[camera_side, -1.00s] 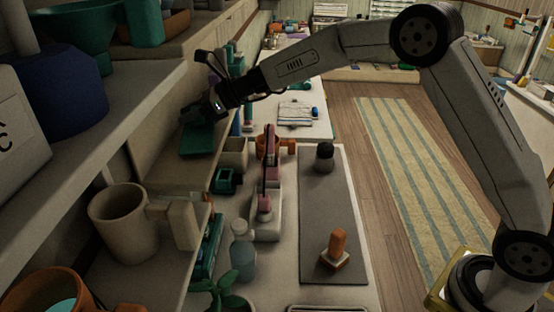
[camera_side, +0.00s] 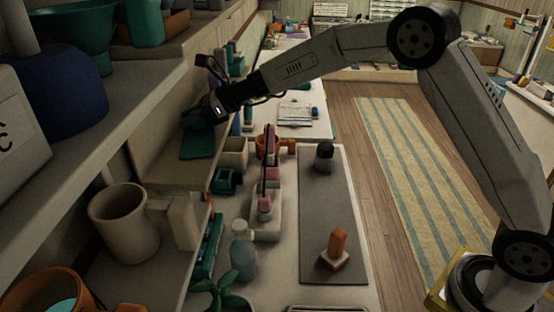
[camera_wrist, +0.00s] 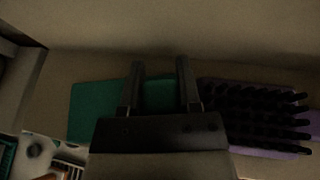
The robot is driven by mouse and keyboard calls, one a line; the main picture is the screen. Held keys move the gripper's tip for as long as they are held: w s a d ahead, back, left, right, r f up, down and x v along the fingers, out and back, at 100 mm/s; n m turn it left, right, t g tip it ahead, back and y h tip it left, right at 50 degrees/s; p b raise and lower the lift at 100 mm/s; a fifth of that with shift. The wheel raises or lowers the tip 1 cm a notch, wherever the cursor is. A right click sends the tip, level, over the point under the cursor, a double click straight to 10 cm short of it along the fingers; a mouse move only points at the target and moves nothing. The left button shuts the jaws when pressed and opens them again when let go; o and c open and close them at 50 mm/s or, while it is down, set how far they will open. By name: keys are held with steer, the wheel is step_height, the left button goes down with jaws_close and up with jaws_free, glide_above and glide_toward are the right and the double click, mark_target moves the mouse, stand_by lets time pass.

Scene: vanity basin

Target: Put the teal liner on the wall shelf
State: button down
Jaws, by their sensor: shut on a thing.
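The teal liner (camera_side: 197,147), a flat teal piece, is at the wall shelf (camera_side: 180,172) and looks flat on or just over its top. I cannot tell whether its whole underside touches. My gripper (camera_side: 194,122) is at the liner's upper side, shut on it. In the wrist view the two fingers of my gripper (camera_wrist: 160,68) cross the teal liner (camera_wrist: 88,112), with teal showing between and left of them. My gripper's body hides the liner's near part.
A purple brush with dark bristles (camera_wrist: 255,108) lies close to the liner's right in the wrist view. A beige mug (camera_side: 122,225) stands on the nearer shelf. Below are a pink-and-white dispenser (camera_side: 265,208), a bottle (camera_side: 243,250) and a grey mat (camera_side: 325,210).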

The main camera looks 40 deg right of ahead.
mark_target(225, 129)
steer(key=shift+f, duration=0.15)
steer(key=shift+c, duration=1.1)
jaws_free()
steer(key=shift+f, duration=0.1)
steer(key=shift+c, duration=1.2)
steer(key=shift+c, duration=0.8)
steer(key=shift+s+d, duration=0.15)
steer(key=shift+d, duration=0.05)
steer(key=shift+r+v, duration=0.1)
steer(key=shift+v, duration=1.8)
steer(key=shift+r+v, duration=0.15)
steer(key=shift+v, duration=1.7)
